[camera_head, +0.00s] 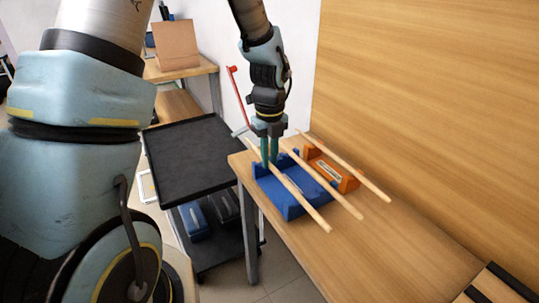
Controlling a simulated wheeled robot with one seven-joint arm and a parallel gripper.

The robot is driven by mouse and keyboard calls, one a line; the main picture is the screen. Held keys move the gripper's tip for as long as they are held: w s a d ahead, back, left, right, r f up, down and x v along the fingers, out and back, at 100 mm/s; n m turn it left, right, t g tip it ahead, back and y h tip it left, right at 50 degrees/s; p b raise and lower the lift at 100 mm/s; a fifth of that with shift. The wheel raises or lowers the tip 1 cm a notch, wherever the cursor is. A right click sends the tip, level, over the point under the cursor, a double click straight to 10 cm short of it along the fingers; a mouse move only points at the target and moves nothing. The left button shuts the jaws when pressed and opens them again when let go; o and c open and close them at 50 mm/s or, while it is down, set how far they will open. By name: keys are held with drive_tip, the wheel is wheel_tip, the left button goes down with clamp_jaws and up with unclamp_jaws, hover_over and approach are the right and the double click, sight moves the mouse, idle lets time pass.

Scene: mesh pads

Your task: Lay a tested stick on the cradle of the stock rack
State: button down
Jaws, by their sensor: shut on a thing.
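The middle stick (331,189) lies across the blue rack's right side. The right stick (366,182) lies across an orange rack (347,182) with a pale label. No readable label shows which rack is the stock rack. My fingers hide part of the left stick.
The racks stand on a wooden bench (400,240) against a wood-panel wall. A dark two-level cart (195,160) stands left of the bench, its top empty. A cardboard box (176,45) sits on a table behind. A black-striped item (497,284) lies at the bench's lower right.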

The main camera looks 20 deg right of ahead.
drive_tip(key=shift+f, duration=0.65)
drive_tip(key=c, duration=0.8)
unclamp_jaws()
drive_tip(key=shift+o, duration=0.2)
drive_tip(key=shift+r, duration=0.15)
wheel_tip(320, 180, up, 11)
drive_tip(key=b, duration=0.1)
drive_tip(key=shift+f, duration=0.2)
